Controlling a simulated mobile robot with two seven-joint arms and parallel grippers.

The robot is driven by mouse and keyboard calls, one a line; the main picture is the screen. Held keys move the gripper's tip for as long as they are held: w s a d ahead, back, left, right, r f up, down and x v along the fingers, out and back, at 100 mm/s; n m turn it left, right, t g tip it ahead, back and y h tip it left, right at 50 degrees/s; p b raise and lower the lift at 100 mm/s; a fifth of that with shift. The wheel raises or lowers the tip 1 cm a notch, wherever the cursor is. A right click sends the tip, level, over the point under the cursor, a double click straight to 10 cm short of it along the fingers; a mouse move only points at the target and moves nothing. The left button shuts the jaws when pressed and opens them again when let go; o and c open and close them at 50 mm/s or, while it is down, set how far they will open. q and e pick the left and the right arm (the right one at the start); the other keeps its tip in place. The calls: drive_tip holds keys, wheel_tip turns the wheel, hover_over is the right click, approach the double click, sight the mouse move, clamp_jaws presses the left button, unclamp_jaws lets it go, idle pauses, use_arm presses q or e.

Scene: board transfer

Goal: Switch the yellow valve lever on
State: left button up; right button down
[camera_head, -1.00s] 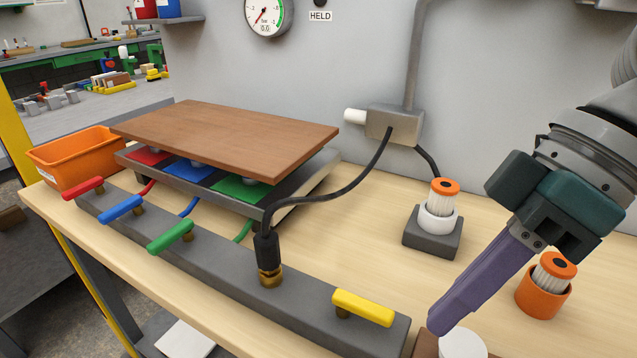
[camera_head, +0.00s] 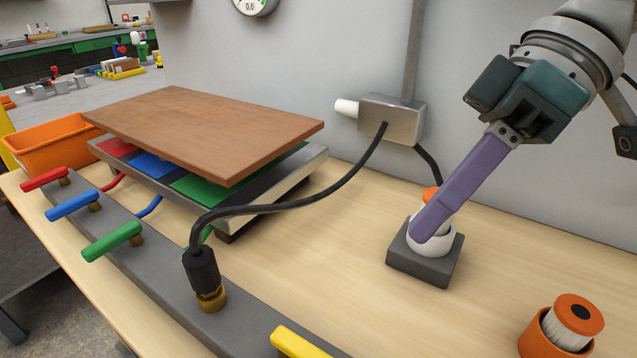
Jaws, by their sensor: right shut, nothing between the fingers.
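The yellow valve lever (camera_head: 299,342) shows at the bottom edge, on the right end of the grey manifold bar (camera_head: 160,297); the frame cuts off part of it. Green (camera_head: 112,241), blue (camera_head: 73,205) and red (camera_head: 45,179) levers sit further left on the same bar. My right gripper (camera_head: 426,236), with purple fingers, is shut and empty. Its tips show in front of the white and orange filter piece (camera_head: 444,246) on the dark square base; I cannot tell if they touch. It is well up and right of the yellow lever. My left gripper is out of view.
A brown board (camera_head: 205,128) lies above a grey tray with red, blue and green pads. A black hose runs from a brass fitting (camera_head: 211,298) to a wall box (camera_head: 392,117). An orange cup (camera_head: 556,330) holds another filter. An orange bin (camera_head: 55,145) stands left.

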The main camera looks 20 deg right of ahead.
sight(306, 354)
drive_tip(key=x, duration=0.9)
drive_tip(key=shift+b, duration=0.35)
drive_tip(key=shift+s+a+r+p, duration=0.2)
drive_tip(key=shift+s+a+p, duration=0.4)
drive_tip(key=shift+s+a, duration=0.3)
drive_tip(key=shift+s+a+f, duration=0.1)
drive_tip(key=shift+s+a, duration=0.25)
drive_tip(key=shift+a, duration=0.2)
